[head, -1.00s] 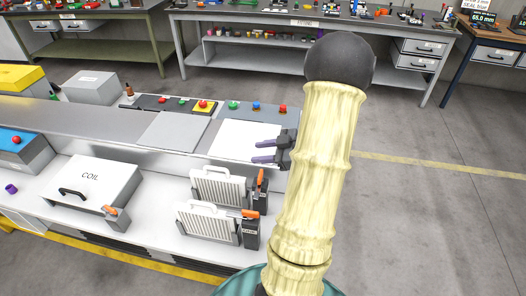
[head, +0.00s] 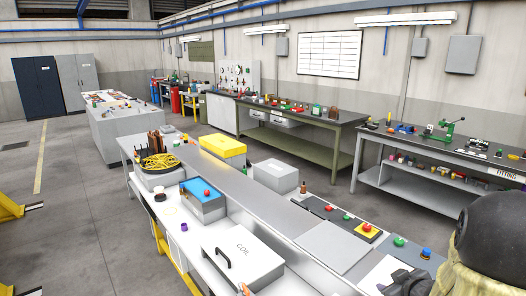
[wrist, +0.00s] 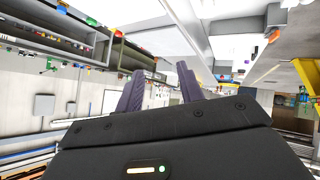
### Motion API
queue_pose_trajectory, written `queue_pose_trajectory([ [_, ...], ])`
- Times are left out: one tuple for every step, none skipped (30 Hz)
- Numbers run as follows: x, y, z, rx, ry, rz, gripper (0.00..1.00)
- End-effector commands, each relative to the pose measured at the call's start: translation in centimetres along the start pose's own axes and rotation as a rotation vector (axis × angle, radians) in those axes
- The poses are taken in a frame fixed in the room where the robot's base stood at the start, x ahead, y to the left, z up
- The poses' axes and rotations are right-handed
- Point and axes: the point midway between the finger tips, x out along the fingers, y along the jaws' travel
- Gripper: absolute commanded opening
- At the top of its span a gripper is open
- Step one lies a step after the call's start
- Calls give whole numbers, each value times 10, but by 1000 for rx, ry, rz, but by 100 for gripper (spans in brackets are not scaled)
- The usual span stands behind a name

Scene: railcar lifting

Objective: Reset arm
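My gripper (wrist: 160,70) shows in the wrist view with its two purple fingers apart and nothing between them. In the head view, part of the dark gripper body (head: 405,284) shows at the bottom right edge, above the near bench. Its fingertips cannot be made out there. My arm, with its dark rounded joint and cream cover, fills the bottom right corner of the head view and hides part of the bench. The wrist view is strongly tilted, with benches along the top and the wall lower down.
A green bench (head: 335,160) and a fitting bench (head: 430,200) stand behind. Open floor (head: 80,190) lies left.

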Motion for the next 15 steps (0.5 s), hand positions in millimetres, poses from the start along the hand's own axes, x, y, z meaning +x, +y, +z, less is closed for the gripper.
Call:
queue_pose_trajectory([
  [-1, -12, -8, 19, -40, 15, 38],
  [-3, -19, -9, 36, -68, 25, 38],
  [-5, -28, -11, 60, -107, 35, 38],
  [-8, -36, -11, 80, -137, 41, 38],
  [-10, -44, -12, 99, -166, 44, 38],
  [-15, -56, -12, 126, -207, 45, 38],
  [-19, -66, -11, 147, -238, 44, 38],
  [-23, -76, -10, 167, -269, 40, 38],
  [-30, -90, -9, 195, -311, 33, 38],
  [-35, -102, -7, 216, -343, 24, 38],
  [-41, -114, -6, 238, -376, 14, 38],
  [-49, -130, -3, 266, -420, -2, 38],
  [-56, -143, -1, 286, -453, -17, 38],
  [-63, -155, 1, 306, -487, -33, 38],
  [-72, -171, 4, 330, -527, -55, 38],
])
